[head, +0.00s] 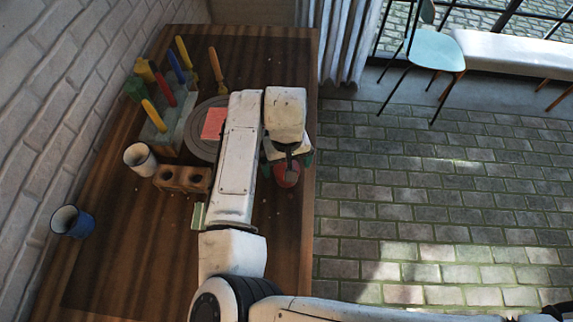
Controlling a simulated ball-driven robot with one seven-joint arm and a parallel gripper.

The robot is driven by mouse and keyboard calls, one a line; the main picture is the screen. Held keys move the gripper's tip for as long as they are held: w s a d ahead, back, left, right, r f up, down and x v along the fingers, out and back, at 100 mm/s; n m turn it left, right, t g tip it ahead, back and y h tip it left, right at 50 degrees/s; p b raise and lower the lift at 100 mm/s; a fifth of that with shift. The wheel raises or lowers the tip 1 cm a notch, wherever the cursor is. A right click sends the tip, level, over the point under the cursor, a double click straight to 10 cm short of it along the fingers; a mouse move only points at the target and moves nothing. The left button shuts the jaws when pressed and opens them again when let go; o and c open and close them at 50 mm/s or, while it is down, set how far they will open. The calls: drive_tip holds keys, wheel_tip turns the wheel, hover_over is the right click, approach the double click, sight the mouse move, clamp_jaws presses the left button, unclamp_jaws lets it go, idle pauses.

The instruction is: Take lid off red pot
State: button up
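A red pot (287,176) stands near the right edge of the wooden table. My gripper (287,158) is over it, at its top, and hides most of that top. I cannot make out a lid apart from the pot, or whether the fingers touch it. The fingertips are dark and small, so open or shut does not show. A bit of green (308,158) shows beside the gripper; what it belongs to is unclear.
On the table (130,260) are a round grey disc (196,146) with a red square (214,123), a holder with colourful tools (160,135), a brown block with holes (183,179), a white cup (140,160) and a blue cup (72,222). The front left is clear.

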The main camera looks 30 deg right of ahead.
drive_tip(key=shift+f, duration=0.15)
drive_tip(key=c, duration=1.1)
drive_tip(key=shift+o, duration=0.2)
